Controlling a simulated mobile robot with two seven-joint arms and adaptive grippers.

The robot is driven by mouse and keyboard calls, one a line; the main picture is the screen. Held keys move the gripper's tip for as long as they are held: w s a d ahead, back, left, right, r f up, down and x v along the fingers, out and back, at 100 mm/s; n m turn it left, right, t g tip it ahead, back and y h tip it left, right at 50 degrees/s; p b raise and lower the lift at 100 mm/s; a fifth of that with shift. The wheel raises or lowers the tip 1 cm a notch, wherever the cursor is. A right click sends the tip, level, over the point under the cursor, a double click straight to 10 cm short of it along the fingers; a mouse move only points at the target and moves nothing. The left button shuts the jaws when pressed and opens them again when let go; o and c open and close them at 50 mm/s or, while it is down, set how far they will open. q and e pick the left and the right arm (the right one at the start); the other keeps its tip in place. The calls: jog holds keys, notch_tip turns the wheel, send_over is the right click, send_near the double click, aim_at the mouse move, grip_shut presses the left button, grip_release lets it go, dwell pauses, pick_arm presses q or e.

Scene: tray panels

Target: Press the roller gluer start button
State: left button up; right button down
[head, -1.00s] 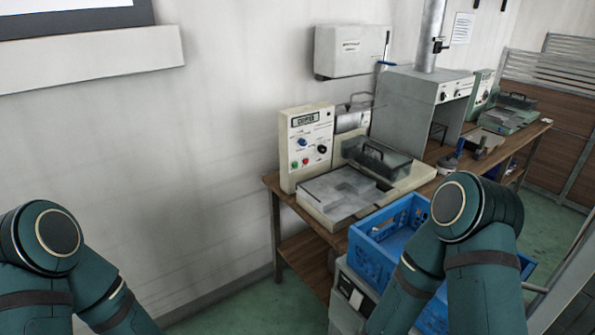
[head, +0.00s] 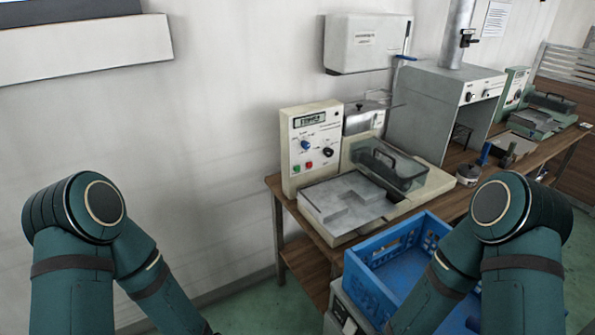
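A cream machine with an upright control panel (head: 301,122) stands at the left end of the wooden bench. Its panel has a small display, a blue knob (head: 305,145), a black knob (head: 328,152), a green button (head: 296,169) and a red button (head: 309,166). A second machine with a green panel (head: 514,88) stands farther along the bench. I cannot read which one is the roller gluer. Both my arms show at the bottom left and bottom right, apart from the machines. Neither gripper shows in the head view.
A blue crate (head: 370,287) stands in front of the bench (head: 275,184), partly hidden by my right arm. A grey hood cabinet (head: 420,110) stands on the bench. A grey wall box (head: 366,44) hangs above. Green floor (head: 250,300) shows left of the crate.

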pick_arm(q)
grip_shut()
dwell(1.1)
